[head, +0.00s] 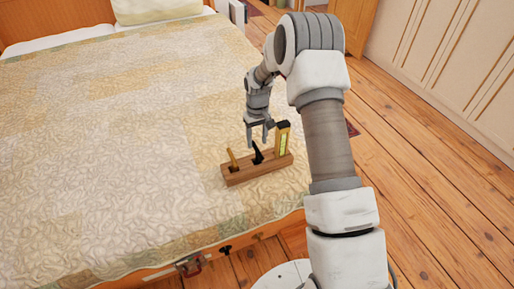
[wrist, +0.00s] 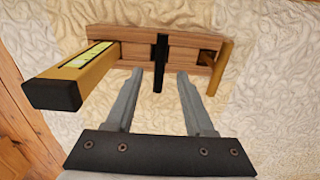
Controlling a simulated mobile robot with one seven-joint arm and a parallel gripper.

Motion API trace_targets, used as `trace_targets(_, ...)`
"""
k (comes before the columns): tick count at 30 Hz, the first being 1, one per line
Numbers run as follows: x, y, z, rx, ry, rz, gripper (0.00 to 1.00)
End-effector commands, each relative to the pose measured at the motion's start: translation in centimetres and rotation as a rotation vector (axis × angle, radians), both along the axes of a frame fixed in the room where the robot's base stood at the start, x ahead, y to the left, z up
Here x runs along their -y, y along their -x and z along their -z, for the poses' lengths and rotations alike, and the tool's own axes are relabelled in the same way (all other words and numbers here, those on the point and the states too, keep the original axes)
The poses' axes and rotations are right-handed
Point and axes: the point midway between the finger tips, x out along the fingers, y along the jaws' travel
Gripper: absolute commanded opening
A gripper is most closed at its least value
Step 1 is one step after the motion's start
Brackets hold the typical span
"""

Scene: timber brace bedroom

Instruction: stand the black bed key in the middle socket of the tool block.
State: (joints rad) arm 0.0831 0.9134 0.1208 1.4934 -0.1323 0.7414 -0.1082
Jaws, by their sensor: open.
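The wooden tool block (head: 240,177) lies on the bed quilt near its right edge. The black bed key (head: 257,153) stands in the block's middle socket, leaning a little in the head view. In the wrist view the key (wrist: 160,62) rises from the middle of the block (wrist: 105,36). My gripper (head: 258,140) is open just above and behind the key. In the wrist view its two fingers (wrist: 159,74) lie on either side of the key, with gaps and nothing held. The key's lower end is hidden in the block.
A yellow level with a black end (head: 283,138) stands in the right socket, close to my gripper. A tan handle (head: 232,158) stands in the left socket. The quilt (head: 120,150) left of the block is clear. A clamp-like tool (head: 190,266) is at the bed's front edge.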

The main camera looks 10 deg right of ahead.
Motion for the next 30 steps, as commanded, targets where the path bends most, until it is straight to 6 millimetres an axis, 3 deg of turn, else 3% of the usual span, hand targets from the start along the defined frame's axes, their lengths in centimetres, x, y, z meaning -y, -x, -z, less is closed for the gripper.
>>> trace_targets(1, 0.0, -0.1, -1.6, 0.005, 0.000, 0.000, 0.54)
trace_targets(6, 0.1, -0.1, -5.8, 0.004, 0.000, 0.001, 0.54)
trace_targets(13, 0.1, -0.1, -9.8, 0.002, 0.000, 0.001, 0.54)
trace_targets(19, 0.1, 0.0, -11.1, 0.001, 0.000, 0.000, 0.54)
trace_targets(30, 0.1, 0.0, -11.2, 0.000, 0.000, 0.000, 0.54)
